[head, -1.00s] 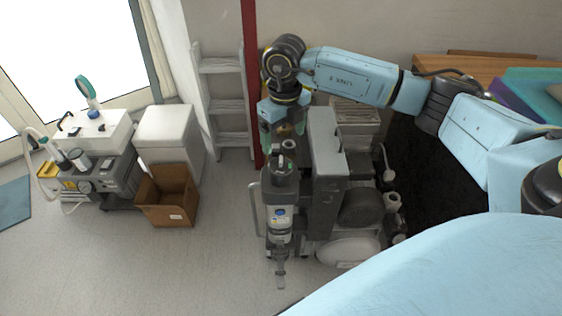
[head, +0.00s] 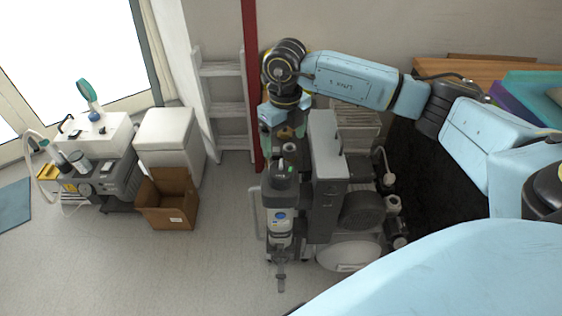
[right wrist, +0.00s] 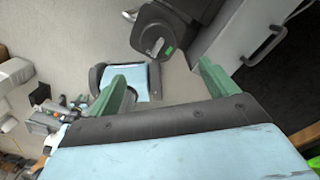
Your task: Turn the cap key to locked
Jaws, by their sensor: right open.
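The dark cylindrical unit (head: 283,190) stands upright on the left side of the compressor, with a black cap (head: 279,170) on top. A small bright green mark (head: 290,169) shows on the cap, and it also shows in the right wrist view (right wrist: 170,51). A dark round piece, perhaps the key, sits by the mark; its exact angle is too small to tell. My right gripper (head: 284,132) is above and behind the cap. In the right wrist view its green fingers (right wrist: 165,85) are apart and empty, with the cap beyond them. My left gripper is not in view.
The grey compressor cabinet (head: 326,150) with a handle stands close right of the cap. A white ladder (head: 225,105) and red post (head: 251,80) are behind. A brown open box (head: 170,200) sits left, with clear floor (head: 215,245) between.

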